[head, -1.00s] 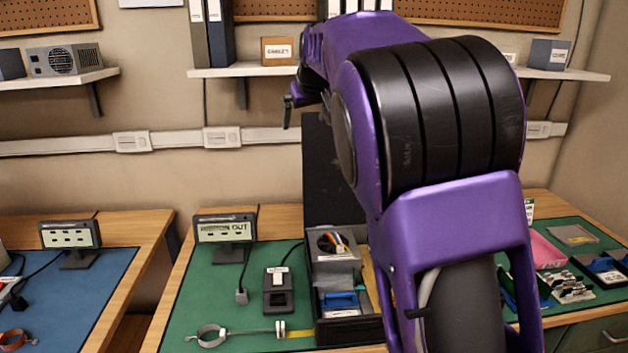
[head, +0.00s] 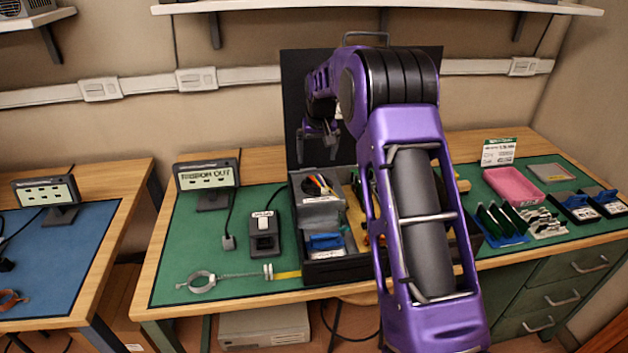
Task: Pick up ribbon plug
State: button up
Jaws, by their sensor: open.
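I cannot tell for certain which item is the ribbon plug. A small grey plug (head: 228,242) lies on the green mat at the end of the dark cord from the "out" display (head: 208,178). A bundle of coloured wires (head: 318,185) sits in a grey compartment of the open black case (head: 340,270), and a blue piece (head: 325,241) lies in its front compartment. My gripper (head: 319,156) is open and points down in front of the raised case lid, above the wires. It looks empty.
A black block (head: 264,232) and a metal ring clamp (head: 200,283) are on the mat (head: 170,260) left of the case. A pink tray (head: 513,186) and boards (head: 500,222) stand right. My arm hides the case's right part.

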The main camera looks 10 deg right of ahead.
aim_at(314, 177)
jog(key=x, duration=0.2)
jog(key=shift+w+f, duration=0.15)
jog(key=shift+f, duration=0.25)
jog(key=x, duration=0.4)
jog(key=shift+s+a+f, duration=0.2)
jog(key=shift+s+f, duration=0.15)
jog(key=shift+f, duration=0.05)
jog(key=shift+w+f, duration=0.2)
jog(key=shift+f, duration=0.15)
jog(key=c, duration=1.1)
